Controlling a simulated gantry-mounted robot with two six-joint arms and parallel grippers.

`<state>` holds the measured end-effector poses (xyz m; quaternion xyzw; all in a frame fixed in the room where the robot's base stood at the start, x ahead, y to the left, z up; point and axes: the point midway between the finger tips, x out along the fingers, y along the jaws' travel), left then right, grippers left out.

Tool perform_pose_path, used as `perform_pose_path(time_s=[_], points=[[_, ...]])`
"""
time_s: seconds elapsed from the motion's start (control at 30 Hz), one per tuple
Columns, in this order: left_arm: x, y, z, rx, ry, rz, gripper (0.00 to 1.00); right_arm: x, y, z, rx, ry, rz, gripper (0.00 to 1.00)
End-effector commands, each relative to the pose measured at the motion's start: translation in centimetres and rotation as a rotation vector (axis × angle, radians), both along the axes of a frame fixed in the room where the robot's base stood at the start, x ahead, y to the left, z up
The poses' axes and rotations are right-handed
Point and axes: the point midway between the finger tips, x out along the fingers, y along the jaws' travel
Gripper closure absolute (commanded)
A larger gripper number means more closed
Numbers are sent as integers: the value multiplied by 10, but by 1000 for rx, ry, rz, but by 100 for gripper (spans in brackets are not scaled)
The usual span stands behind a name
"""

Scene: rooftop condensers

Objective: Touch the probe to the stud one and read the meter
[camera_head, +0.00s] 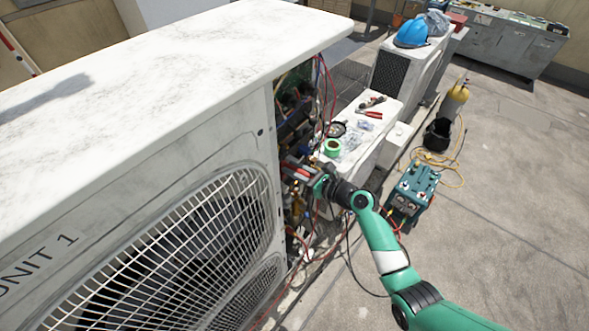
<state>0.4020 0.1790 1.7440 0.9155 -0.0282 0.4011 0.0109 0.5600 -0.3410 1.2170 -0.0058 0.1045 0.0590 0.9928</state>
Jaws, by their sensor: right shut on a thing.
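My right gripper (297,172) reaches in from the lower right to the open side of the condenser marked UNIT 1 (140,185). It is at the edge of the exposed wiring bay (297,110) and shut on a thin item that appears to be the probe; the item is too small and covered to see well. I cannot make out stud one among the dark parts and wires, nor whether the probe touches anything. No meter can be clearly made out. My left gripper is not in view.
Red and dark wires (325,85) hang at the bay. A lower white unit behind carries pliers (370,113) and a green tape roll (332,147). Roof floor at lower right is open.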

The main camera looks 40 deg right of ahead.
Motion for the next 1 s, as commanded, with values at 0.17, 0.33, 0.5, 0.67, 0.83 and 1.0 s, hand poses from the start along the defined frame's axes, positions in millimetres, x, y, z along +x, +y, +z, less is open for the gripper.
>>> perform_pose_path(time_s=[0.17,0.33,0.5,0.67,0.83,1.0], points=[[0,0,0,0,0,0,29,2,0,0,0,0,0,100],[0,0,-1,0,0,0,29,4,1,0,0,0,0,100],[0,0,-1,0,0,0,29,5,1,0,-1,-1,0,100],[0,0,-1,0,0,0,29,7,1,0,-1,-1,0,100],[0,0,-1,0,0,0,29,7,1,0,0,-1,0,100],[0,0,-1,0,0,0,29,7,1,0,0,-1,0,100]])
